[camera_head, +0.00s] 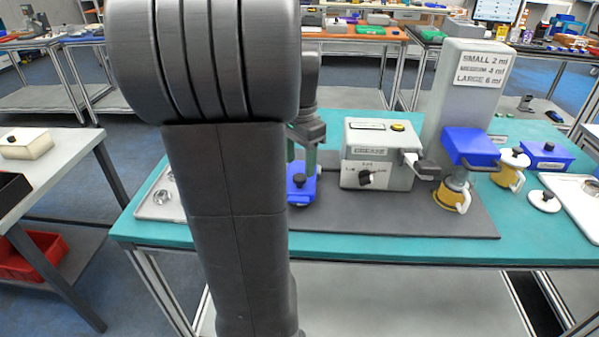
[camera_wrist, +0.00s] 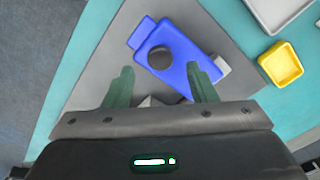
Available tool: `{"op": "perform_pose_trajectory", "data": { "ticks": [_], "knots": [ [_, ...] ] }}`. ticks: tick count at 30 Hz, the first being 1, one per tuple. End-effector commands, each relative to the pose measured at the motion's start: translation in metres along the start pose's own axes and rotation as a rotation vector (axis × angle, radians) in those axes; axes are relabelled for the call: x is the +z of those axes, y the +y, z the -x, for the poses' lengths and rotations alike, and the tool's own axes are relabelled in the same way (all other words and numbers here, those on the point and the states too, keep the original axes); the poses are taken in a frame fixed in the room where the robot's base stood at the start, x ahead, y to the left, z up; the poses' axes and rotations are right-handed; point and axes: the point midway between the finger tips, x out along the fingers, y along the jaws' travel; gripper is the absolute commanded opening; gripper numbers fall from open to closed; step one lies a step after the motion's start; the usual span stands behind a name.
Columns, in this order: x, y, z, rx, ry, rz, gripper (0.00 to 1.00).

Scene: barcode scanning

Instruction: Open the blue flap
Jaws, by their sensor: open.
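A blue flap (camera_head: 301,188) with a dark round knob stands on the grey mat, left of the grease machine, partly hidden by my arm. In the wrist view the blue flap (camera_wrist: 188,48) lies ahead of my gripper (camera_wrist: 160,68), its dark knob (camera_wrist: 160,57) roughly midway between the fingertips. My gripper (camera_head: 301,162) is open above the flap, with nothing held. The right finger overlaps the flap's edge in the wrist view; I cannot tell whether it touches. The flap looks shut.
The white grease machine (camera_head: 377,155) stands close to the right. A yellow container (camera_wrist: 282,64) shows in the wrist view. The front of the mat (camera_head: 400,222) is clear.

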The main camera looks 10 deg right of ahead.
Motion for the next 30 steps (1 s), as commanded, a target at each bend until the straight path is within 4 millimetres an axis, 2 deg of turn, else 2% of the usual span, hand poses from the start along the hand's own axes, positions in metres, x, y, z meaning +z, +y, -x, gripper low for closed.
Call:
{"op": "perform_pose_trajectory", "data": {
  "ticks": [1,6,18,20,26,27,30],
  "knots": [
    [0.001,0.001,-0.010,0.002,-0.002,0.000,0.52],
    [0.000,0.000,-0.030,0.001,-0.001,0.000,0.52],
    [0.000,0.000,-0.037,0.000,0.000,0.000,0.52],
    [0.000,0.000,-0.037,0.000,0.000,0.000,0.42],
    [0.000,0.000,-0.037,0.000,0.000,0.000,0.03],
    [0.000,0.000,-0.037,0.000,0.000,0.000,0.00],
    [0.000,0.000,-0.037,0.000,0.000,0.000,0.00]
  ]
}}
